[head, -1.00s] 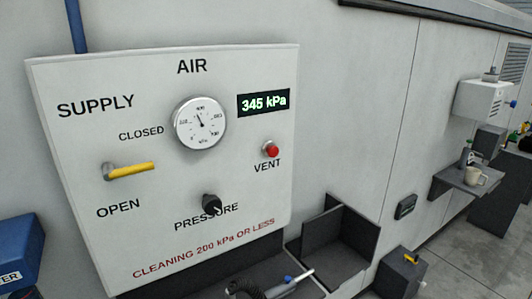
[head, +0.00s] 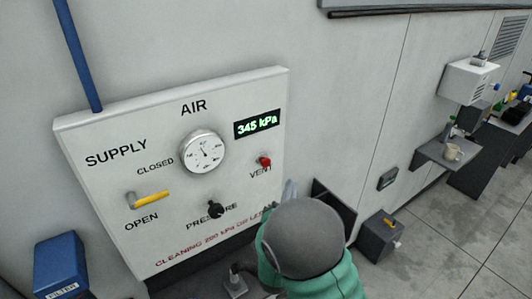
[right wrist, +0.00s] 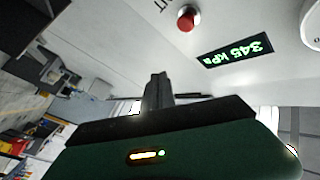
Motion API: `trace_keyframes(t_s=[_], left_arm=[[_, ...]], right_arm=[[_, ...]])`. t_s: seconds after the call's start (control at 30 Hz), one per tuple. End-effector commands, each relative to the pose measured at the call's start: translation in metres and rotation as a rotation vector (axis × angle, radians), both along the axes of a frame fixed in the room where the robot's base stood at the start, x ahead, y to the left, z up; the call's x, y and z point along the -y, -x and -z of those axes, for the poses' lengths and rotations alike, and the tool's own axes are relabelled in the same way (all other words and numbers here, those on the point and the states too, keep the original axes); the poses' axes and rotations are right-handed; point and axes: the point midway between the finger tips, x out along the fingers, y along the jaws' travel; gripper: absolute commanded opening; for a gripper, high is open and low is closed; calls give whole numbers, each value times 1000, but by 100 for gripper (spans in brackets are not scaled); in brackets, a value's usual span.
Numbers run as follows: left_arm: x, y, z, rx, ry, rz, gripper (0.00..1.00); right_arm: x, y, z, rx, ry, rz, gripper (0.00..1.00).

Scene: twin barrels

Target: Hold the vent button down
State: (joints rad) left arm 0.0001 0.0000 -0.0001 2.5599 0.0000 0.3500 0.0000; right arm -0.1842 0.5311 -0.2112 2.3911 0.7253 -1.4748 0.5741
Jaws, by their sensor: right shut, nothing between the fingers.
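The button does not appear touched. The display (head: 257,124) reads 345 kPa. My left gripper is not in view.
A round gauge (head: 203,152), a yellow supply lever (head: 151,199) and a black pressure knob (head: 215,209) are on the same panel. A blue filter box (head: 60,265) is at lower left. A dark bin (head: 333,207) is behind my right arm.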

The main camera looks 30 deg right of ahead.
Motion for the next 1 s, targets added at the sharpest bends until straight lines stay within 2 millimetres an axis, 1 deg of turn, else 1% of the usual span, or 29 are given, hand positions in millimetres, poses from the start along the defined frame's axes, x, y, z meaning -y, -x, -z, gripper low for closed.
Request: trace_keyframes(t_s=[0.27, 0.37, 0.47, 0.77, 0.83, 1.0], left_arm=[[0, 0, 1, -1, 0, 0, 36], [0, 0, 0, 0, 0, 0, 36], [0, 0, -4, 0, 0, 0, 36], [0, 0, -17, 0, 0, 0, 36], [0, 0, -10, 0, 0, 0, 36], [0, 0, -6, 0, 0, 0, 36]], right_arm=[[0, 0, 1, 0, 0, -1, 0], [-1, -5, 1, -1, 1, -1, 0], [-1, -15, 0, -1, 1, -1, 0], [-5, -59, 0, -1, 1, -3, 0], [-6, -68, 3, 2, -1, -2, 0], [-7, -83, 2, 0, 0, -1, 0]])
